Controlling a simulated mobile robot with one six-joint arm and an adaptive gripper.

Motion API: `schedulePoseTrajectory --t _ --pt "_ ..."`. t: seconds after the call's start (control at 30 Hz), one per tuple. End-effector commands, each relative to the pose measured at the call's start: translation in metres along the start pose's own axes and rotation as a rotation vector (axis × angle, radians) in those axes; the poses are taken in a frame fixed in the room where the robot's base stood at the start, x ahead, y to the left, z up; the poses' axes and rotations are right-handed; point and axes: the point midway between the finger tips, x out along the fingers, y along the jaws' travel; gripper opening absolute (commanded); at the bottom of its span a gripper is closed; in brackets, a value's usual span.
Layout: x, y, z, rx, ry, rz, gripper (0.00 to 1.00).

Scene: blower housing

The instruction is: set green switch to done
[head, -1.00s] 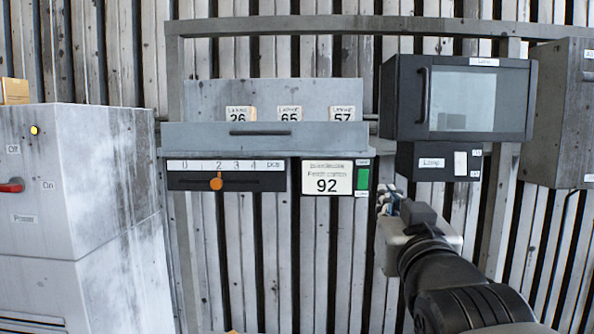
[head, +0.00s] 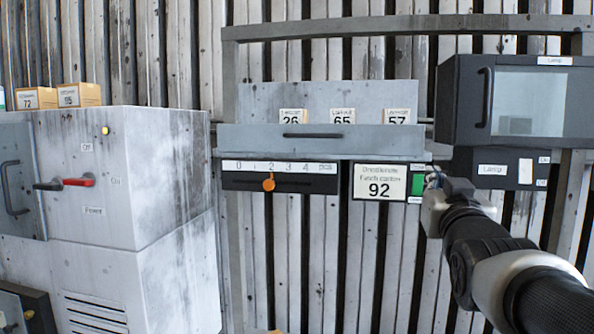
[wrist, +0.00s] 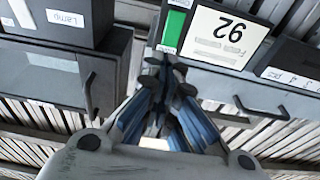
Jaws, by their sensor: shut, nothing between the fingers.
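The green switch (head: 417,184) is a narrow upright green plate just right of the white card reading 92 (head: 380,183). Small labels by it are too small to read, and I cannot tell its setting. In the wrist view, which is upside down, the green switch (wrist: 173,28) shows beside the 92 card (wrist: 226,36). My gripper (head: 432,181) is shut and empty, close to the right side of the switch and partly overlapping it in the head view. In the wrist view its fingertips (wrist: 165,72) are just short of the switch; contact cannot be told.
A slider with an orange knob (head: 268,184) is left of the card, under a grey drawer (head: 320,141). A dark windowed box (head: 450,100) and a Lamp switch panel (head: 505,169) are at right. A grey cabinet with a red lever (head: 78,182) stands at left.

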Motion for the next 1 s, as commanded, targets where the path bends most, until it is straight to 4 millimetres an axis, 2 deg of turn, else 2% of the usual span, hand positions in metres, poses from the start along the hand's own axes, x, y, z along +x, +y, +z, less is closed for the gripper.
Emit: schedulePoseTrajectory --t 0.1,0.3,0.77,1.0 --pt "0.023 0.000 0.001 0.000 -0.001 0.000 0.00" --pt "0.045 0.000 0.000 0.000 0.001 0.000 0.00" --pt "0.050 0.000 0.000 0.000 -0.001 0.000 0.00" --pt "0.060 0.000 -0.010 0.001 -0.078 -0.001 0.00"
